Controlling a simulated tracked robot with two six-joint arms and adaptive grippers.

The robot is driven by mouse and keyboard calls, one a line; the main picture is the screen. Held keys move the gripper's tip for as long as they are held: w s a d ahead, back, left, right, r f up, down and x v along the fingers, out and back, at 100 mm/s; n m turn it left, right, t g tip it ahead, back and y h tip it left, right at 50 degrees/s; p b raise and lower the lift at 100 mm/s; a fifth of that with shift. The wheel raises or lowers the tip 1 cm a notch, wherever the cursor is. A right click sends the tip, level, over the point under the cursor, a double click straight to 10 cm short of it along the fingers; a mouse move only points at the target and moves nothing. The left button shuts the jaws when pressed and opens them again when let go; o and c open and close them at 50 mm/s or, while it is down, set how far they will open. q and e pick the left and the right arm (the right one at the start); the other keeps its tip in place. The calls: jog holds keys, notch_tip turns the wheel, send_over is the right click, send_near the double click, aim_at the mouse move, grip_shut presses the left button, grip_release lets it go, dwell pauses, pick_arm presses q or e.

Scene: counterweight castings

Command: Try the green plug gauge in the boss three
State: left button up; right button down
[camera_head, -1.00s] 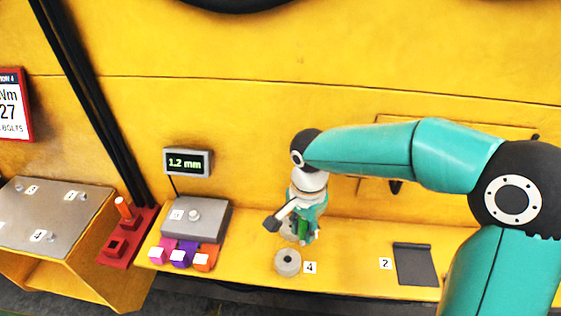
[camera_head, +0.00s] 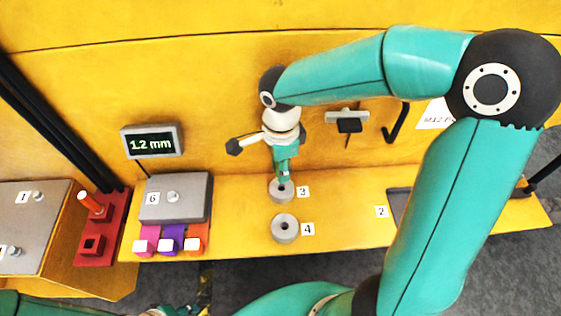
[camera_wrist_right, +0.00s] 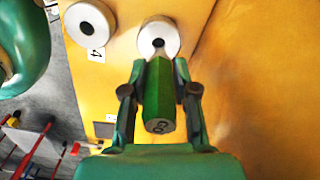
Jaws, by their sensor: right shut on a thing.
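The green plug gauge (camera_wrist_right: 160,100) is held upright between the fingers of my right gripper (camera_head: 283,176), which is shut on it. The gripper is over boss three (camera_head: 279,195), a grey ring beside the label 3 on the yellow shelf. In the right wrist view the gauge's pointed tip overlaps the hole of boss three (camera_wrist_right: 168,31). I cannot tell whether the tip is inside the hole or just above it. My left gripper (camera_head: 181,310) shows only in part at the bottom edge of the head view, and its fingers are not clear.
Ring 4 (camera_head: 285,229) stands just in front of boss three. A grey block (camera_head: 155,211) labelled 6, coloured tags (camera_head: 172,240) and a red holder (camera_head: 103,238) are to the left. A display (camera_head: 152,142) reads 1.2 mm. Dark plate 2 (camera_head: 398,203) is to the right.

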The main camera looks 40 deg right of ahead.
jog(key=shift+f, duration=0.7)
jog(key=shift+s, duration=0.1)
jog(key=shift+f+b, duration=1.1)
jog(key=shift+b, duration=0.45)
dwell(1.1)
dwell(0.6)
jog(key=c, duration=0.8)
grip_release()
